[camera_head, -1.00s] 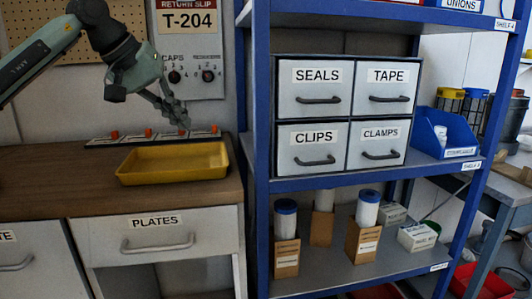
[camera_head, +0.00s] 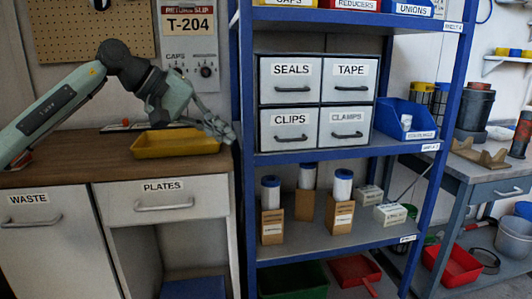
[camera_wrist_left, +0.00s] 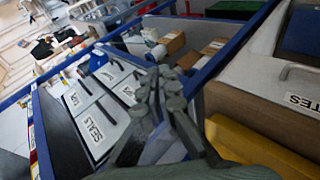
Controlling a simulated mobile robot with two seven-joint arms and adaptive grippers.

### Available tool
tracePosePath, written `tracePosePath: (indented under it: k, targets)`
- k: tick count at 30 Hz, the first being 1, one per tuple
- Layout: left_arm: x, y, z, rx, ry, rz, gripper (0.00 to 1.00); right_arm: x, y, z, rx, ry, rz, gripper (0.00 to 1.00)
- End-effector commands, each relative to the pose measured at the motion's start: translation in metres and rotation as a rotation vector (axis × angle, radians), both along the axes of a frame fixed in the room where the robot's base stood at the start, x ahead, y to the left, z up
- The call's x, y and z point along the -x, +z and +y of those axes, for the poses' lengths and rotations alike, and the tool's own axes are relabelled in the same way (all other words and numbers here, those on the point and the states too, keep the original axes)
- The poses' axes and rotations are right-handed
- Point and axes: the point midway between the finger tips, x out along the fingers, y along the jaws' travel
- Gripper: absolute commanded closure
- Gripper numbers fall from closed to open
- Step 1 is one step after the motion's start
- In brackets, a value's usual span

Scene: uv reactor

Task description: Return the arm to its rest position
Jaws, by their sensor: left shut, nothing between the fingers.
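My left arm comes in from the left in the head view, over the wooden bench top. My left gripper (camera_head: 222,130) is shut and empty. It hangs just right of the yellow tray (camera_head: 176,142), in front of the blue shelf's left post. In the left wrist view the fingers (camera_wrist_left: 168,95) are together, with the drawer unit and shelf beyond them. The yellow tray also shows there at the lower right (camera_wrist_left: 262,148). My right gripper is in neither view.
The blue shelf (camera_head: 247,190) stands close to the gripper and holds a drawer unit (camera_head: 316,104) and boxed filters (camera_head: 272,212). A pegboard (camera_head: 95,45) and T-204 panel (camera_head: 190,50) are behind the arm. The PLATES drawer (camera_head: 162,202) is shut below the bench.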

Motion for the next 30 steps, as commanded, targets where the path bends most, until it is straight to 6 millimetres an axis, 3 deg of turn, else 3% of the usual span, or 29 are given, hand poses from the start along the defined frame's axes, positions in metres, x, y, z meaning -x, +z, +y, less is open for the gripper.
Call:
tracePosePath:
  k: [1,6,10,14,18,20,21,26,30]
  targets:
    - [0.005,-0.008,-0.022,0.110,0.005,0.057,1.00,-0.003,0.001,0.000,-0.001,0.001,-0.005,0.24]
    - [0.016,-0.014,-0.081,0.573,0.082,0.345,1.00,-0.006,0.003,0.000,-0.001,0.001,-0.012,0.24]
    - [0.014,-0.012,-0.098,1.054,0.209,0.725,1.00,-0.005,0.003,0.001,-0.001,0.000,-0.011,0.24]
    - [-0.009,-0.031,-0.068,1.566,0.393,1.186,1.00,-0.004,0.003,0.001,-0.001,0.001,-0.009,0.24]
    - [-0.036,-0.102,-0.002,2.100,0.618,1.659,1.00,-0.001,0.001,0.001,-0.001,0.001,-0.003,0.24]
    - [-0.039,-0.139,0.025,2.290,0.702,1.808,1.00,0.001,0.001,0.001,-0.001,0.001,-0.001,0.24]
    - [-0.039,-0.166,0.041,-2.388,-0.748,-1.876,1.00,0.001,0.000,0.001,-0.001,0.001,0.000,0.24]
    - [-0.016,-0.273,0.097,-2.003,-0.664,-1.490,1.00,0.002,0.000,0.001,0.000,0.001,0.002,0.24]
    - [0.027,-0.365,0.132,-1.733,-0.584,-1.169,1.00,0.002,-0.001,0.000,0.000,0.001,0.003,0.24]
